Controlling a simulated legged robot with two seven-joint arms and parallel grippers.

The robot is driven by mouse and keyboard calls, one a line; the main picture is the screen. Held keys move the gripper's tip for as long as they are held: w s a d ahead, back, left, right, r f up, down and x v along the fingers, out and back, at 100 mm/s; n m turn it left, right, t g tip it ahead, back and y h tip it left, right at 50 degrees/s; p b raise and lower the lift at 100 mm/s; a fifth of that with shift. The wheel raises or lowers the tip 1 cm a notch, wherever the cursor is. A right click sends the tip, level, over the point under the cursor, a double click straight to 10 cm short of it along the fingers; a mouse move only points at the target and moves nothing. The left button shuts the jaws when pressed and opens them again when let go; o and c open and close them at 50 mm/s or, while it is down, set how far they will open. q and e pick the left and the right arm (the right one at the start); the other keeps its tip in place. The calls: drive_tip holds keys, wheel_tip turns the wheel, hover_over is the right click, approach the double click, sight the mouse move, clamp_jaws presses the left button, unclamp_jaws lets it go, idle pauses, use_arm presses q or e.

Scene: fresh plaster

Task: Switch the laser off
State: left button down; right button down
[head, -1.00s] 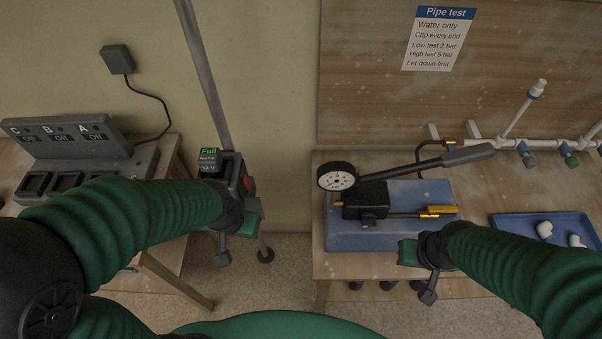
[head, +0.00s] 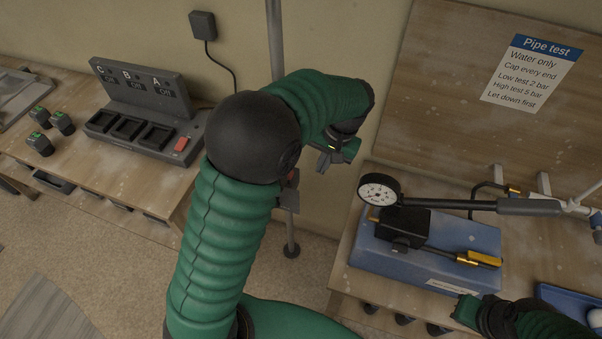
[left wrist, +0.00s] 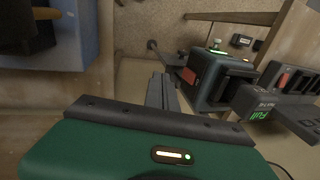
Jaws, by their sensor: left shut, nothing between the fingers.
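The dark unit on the pole, which looks like the laser, is mostly hidden behind my left arm in the head view; only a dark, red-marked bit (head: 291,190) shows. My left gripper (head: 327,160) is shut and empty, right of the pole in the head view. Its fingers (left wrist: 162,92) are apart from the unit. My right gripper (head: 470,310) is at the lower right; its fingers are hidden.
A charging rack (head: 150,90) marked C, B, A with a red switch (head: 182,144) stands on the left table, near several green-topped packs (head: 61,122). A blue pump (head: 420,262) with a gauge (head: 379,191) stands on the right bench. The pole's foot (head: 291,250) is on the floor.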

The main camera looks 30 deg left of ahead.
use_arm(q)
drive_tip(key=w+a+f+p, duration=0.1)
drive_tip(key=a+f+p, duration=0.1)
drive_tip(key=a+f, duration=0.6)
wheel_tip(320, 180, down, 2)
drive_tip(key=shift+a+n+g+y, duration=0.15)
drive_tip(key=shift+n+g+y, duration=0.15)
drive_tip(key=shift+n+y, duration=0.1)
use_arm(e)
drive_tip(key=shift+w+a+r, duration=0.1)
drive_tip(key=shift+a+r, duration=0.15)
drive_tip(key=shift+r, duration=0.5)
